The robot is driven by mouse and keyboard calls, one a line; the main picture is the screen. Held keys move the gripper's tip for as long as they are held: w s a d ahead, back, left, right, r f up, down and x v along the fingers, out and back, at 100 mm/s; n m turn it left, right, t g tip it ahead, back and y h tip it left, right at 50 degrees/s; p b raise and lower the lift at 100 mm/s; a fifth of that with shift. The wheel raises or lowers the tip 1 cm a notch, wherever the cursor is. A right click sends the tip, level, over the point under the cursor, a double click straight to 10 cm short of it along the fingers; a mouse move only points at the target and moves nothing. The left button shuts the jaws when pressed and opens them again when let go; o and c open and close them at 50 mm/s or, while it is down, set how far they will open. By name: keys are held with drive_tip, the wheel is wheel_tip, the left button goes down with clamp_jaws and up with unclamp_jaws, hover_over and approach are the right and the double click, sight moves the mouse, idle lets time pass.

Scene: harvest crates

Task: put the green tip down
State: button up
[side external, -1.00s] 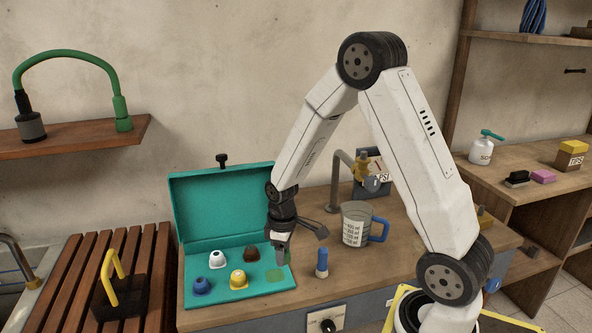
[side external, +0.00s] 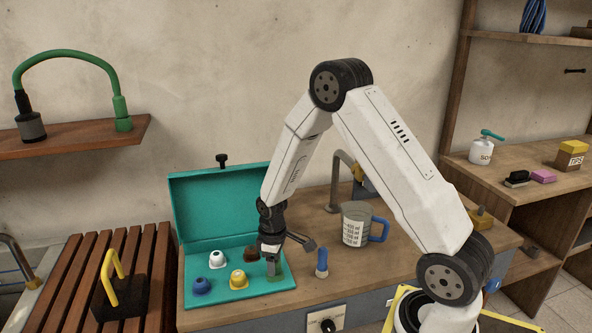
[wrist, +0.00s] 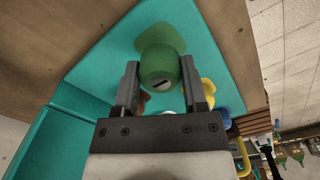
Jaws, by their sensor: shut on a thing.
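The green tip (wrist: 158,68) sits between the two fingers of my gripper (wrist: 160,80) in the wrist view, and my gripper is shut on it. In the side view my gripper (side external: 272,266) is low over the front right of the open teal case (side external: 216,294). A green patch (wrist: 172,35) shows on the case floor behind the tip in the wrist view. I cannot tell whether the tip touches the floor. White (side external: 217,259), blue (side external: 201,286), yellow (side external: 238,280) and brown (side external: 249,254) tips stand in the case; my gripper partly hides the brown one.
A blue-topped bottle (side external: 321,263) stands just right of the case. A measuring jug (side external: 356,228) with a blue handle is further right. The case lid (side external: 215,205) stands up at the back. A yellow-handled block (side external: 120,290) is on the slatted surface at left.

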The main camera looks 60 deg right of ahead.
drive_tip(key=shift+f, duration=0.8)
drive_tip(key=shift+f, duration=0.15)
drive_tip(key=o, duration=0.9)
drive_tip(key=shift+r, duration=0.2)
drive_tip(key=shift+r, duration=6)
drive_tip(key=s+a+m+t, duration=0.1)
drive_tip(key=s+a, duration=0.2)
drive_tip(key=s+a+r+m, duration=0.1)
drive_tip(key=s+a, duration=0.3)
drive_tip(key=s+a+m+t, duration=0.1)
drive_tip(key=s+a, duration=0.2)
drive_tip(key=a, duration=0.1)
drive_tip(key=shift+s+r+t, duration=0.3)
drive_tip(key=shift+s+r, duration=0.05)
drive_tip(key=shift+r, duration=0.05)
